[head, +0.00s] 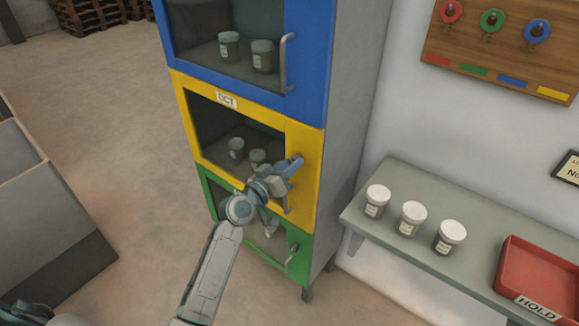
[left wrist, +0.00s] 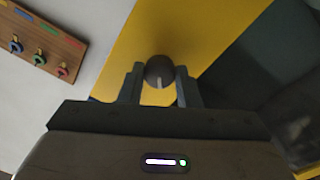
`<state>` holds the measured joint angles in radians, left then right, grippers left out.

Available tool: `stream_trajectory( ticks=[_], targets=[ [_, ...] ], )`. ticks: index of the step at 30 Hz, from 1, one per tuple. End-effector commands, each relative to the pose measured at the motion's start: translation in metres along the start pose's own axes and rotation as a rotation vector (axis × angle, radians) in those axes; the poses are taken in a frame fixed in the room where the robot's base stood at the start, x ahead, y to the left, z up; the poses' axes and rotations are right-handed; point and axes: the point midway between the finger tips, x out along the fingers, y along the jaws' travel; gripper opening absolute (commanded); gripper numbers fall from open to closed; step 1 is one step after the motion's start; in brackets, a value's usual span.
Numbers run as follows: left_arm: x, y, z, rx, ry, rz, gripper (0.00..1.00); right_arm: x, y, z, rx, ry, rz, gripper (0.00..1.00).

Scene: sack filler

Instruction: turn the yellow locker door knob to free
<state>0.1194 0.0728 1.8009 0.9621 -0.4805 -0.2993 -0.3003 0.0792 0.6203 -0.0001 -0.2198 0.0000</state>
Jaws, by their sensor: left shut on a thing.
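The yellow locker door (head: 307,175) is the middle one of three stacked doors and looks closed, with a label reading OCT. My left gripper (head: 297,162) reaches to the right side of this door, by its edge. In the left wrist view, the left gripper (left wrist: 160,85) is shut on the round dark knob (left wrist: 160,70), one finger on each side. A pale line on the knob runs roughly up and down in that view. In the head view my gripper hides the knob. The yellow door's handle (head: 286,203) shows partly below the gripper. My right gripper is not in view.
A blue door (head: 305,60) is above and a green door (head: 297,262) below. At right, a shelf (head: 390,180) holds several white-lidded jars and a red tray (head: 545,265) marked HOLD. A board with coloured key hooks (head: 480,50) hangs on the wall.

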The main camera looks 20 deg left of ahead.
Motion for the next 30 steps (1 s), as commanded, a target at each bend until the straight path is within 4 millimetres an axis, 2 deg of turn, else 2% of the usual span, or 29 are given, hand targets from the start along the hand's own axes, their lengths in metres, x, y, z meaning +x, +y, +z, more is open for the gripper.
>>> stream_trajectory(
  ticks=[18,30],
  targets=[
    [0.0,0.001,-0.001,-0.576,0.026,-0.004,0.08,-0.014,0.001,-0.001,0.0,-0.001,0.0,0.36],
    [0.0,0.002,0.0,-0.833,0.038,-0.005,0.08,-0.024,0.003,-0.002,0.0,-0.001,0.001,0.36]
  ],
)
